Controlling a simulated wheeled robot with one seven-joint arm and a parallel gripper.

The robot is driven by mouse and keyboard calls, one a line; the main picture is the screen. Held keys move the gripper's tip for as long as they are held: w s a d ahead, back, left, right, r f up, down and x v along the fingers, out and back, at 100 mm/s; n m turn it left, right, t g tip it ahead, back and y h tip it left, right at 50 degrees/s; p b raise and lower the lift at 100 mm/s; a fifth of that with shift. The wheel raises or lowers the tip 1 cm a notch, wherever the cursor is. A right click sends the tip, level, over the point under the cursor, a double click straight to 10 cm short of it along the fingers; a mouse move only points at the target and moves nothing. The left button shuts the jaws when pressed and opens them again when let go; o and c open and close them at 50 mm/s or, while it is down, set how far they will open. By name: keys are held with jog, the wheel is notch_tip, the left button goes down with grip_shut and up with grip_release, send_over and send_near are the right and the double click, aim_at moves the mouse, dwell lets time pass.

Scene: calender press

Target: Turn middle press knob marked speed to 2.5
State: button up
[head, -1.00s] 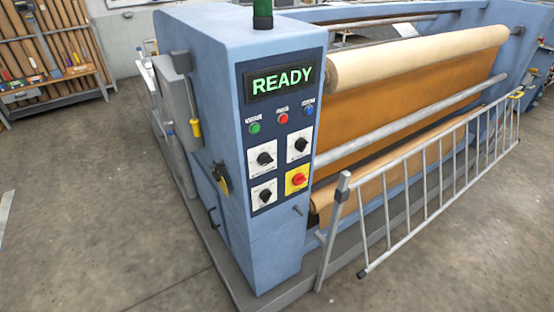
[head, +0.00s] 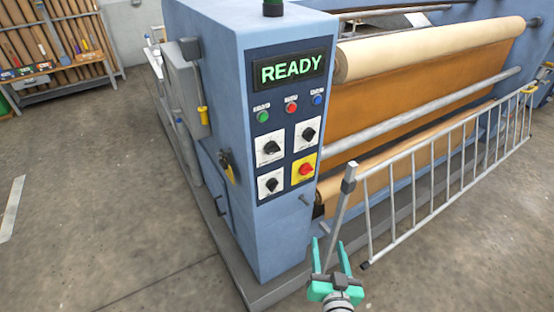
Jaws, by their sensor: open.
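The blue press cabinet (head: 270,230) carries a control panel on its front. The panel has three black rotary knobs on white plates: an upper left knob (head: 271,148), an upper right knob (head: 308,134) and a lower left knob (head: 271,185). Their markings are too small to read, so I cannot tell which is the speed knob. A red knob on a yellow plate (head: 305,170) sits at lower right. My teal gripper (head: 328,241) is open and empty at the bottom of the view, below and right of the panel, apart from the knobs.
A READY display (head: 291,69) and green, red and blue buttons sit above the knobs. A grey metal guard rail (head: 440,185) stands right of the cabinet, close to my gripper. Paper rolls (head: 430,50) lie behind it.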

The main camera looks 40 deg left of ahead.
jog(key=w+a+r+n+g+y, duration=0.35)
jog(key=a+r, duration=0.35)
jog(key=r, duration=0.3)
jog(key=n+g+y, duration=0.3)
jog(key=n+y, duration=0.1)
jog(key=n, duration=0.2)
send_near(273, 149)
jog(key=shift+m, duration=0.25)
jog(key=x, duration=0.5)
jog(key=f+x, duration=0.1)
jog(key=x, duration=0.2)
jog(key=shift+w+a, duration=0.1)
jog(key=c, duration=1)
